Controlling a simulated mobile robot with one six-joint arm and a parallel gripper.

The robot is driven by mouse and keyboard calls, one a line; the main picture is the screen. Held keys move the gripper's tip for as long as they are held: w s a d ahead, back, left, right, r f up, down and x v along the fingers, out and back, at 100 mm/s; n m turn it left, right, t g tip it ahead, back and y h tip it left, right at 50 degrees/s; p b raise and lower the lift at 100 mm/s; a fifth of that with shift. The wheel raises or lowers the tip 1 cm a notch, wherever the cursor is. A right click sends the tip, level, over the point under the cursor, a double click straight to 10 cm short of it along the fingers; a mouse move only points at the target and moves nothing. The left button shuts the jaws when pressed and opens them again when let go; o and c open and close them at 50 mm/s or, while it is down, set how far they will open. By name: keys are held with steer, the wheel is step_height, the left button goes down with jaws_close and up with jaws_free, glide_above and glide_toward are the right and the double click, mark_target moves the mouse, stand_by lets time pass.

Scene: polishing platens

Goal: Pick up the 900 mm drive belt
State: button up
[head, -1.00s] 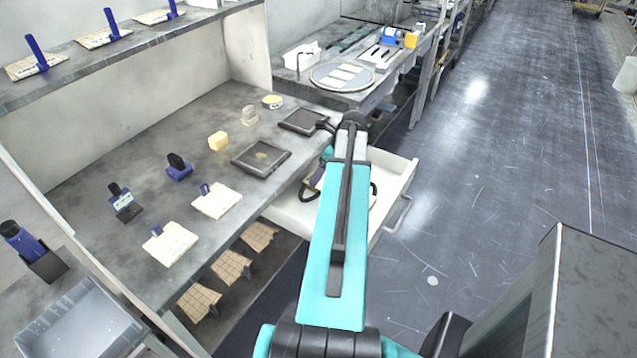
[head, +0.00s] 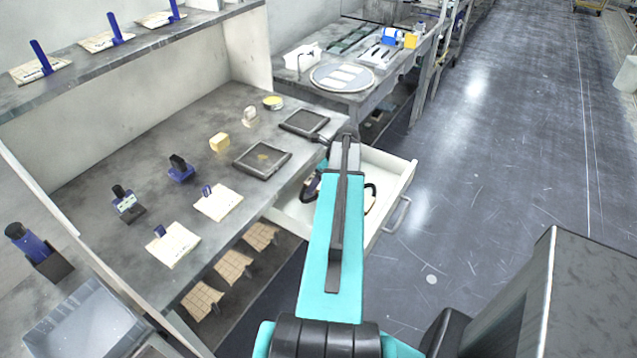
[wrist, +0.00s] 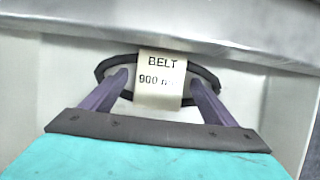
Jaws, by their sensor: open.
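The 900 mm drive belt (wrist: 203,74) is a black loop with a cream tag (wrist: 160,80) reading "BELT 900 m…", its last part not clear. It lies in the open white drawer (head: 398,178). In the wrist view my gripper (wrist: 162,82) is open, its two purple fingers spread either side of the tag, with their tips over the belt loop. I cannot tell whether the fingers touch the belt.
Open floor (head: 480,180) is at the right.

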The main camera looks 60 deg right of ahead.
stand_by(0.5)
steer(key=c, duration=1.2)
steer(key=shift+r, duration=0.15)
steer(key=shift+c, duration=0.2)
steer(key=shift+r+b, duration=0.9)
steer(key=shift+r, duration=0.6)
steer(key=s+a+b, duration=0.1)
steer(key=s+a, duration=0.1)
steer(key=s, duration=0.1)
steer(key=s+a+r+b, duration=0.1)
steer(key=s+a, duration=0.1)
steer(key=s, duration=0.2)
steer(key=s+a+b, duration=0.1)
steer(key=s+a, duration=0.2)
steer(key=s, duration=0.1)
steer(key=shift+s+r, duration=0.15)
steer(key=shift+s, duration=0.05)
steer(key=shift+s+a+r+p, duration=0.1)
steer(key=shift+s+r+p, duration=0.15)
steer(key=shift+s+p, duration=0.15)
steer(key=shift+s+a+p, duration=0.35)
steer(key=shift+s+p, duration=0.15)
steer(key=shift+p, duration=0.55)
steer(key=shift+s+a+p, duration=0.1)
steer(key=shift+s+p, duration=0.15)
steer(key=shift+p, duration=0.1)
